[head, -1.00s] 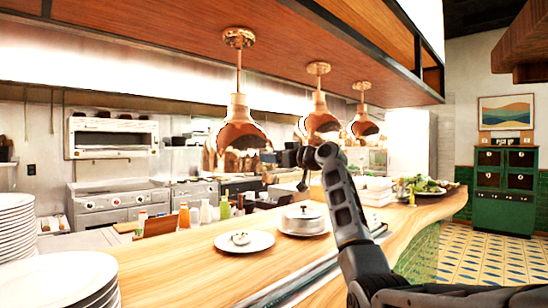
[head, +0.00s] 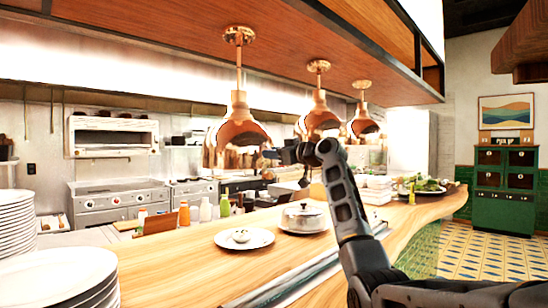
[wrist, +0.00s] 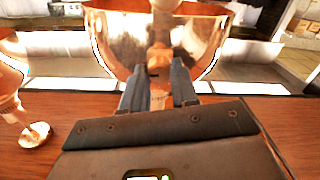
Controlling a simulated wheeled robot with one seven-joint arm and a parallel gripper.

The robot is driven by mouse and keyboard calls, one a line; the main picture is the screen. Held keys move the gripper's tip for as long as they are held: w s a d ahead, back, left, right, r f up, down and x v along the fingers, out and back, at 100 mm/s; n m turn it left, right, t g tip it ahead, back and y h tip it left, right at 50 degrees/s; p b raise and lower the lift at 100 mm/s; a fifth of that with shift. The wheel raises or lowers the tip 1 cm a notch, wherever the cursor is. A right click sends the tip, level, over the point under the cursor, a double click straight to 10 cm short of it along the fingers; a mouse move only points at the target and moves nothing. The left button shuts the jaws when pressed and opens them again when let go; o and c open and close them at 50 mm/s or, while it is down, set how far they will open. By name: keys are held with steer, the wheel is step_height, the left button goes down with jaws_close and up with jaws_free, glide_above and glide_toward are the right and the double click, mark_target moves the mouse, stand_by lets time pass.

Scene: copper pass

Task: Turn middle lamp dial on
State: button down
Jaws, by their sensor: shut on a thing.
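Three copper lamps hang in a row in the head view: the left lamp (head: 238,132), the middle lamp (head: 318,121) and the right lamp (head: 362,123). My gripper (head: 282,155) is low between the left and middle lamps and partly hidden by my arm. In the wrist view, the fingers of my gripper (wrist: 157,84) stand close together in front of a large copper lamp shade (wrist: 205,45). They are shut on a small part there, seemingly the lamp dial, mostly hidden between the fingertips. Its turn angle cannot be made out.
Another copper lamp (wrist: 12,92) shows at the left of the wrist view, clear of the fingers.

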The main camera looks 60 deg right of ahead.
steer(key=n+b, duration=0.9)
steer(key=n, duration=0.7)
steer(key=shift+f+n+b, duration=0.1)
steer(key=shift+n+b, duration=0.2)
steer(key=shift+b, duration=0.05)
steer(key=shift+g, duration=0.3)
steer(key=c, duration=0.9)
jaws_free()
steer(key=shift+o, duration=0.2)
steer(key=v, duration=0.7)
steer(key=shift+s+a+b, duration=0.2)
steer(key=shift+s+b, duration=0.15)
steer(key=shift+b, duration=0.1)
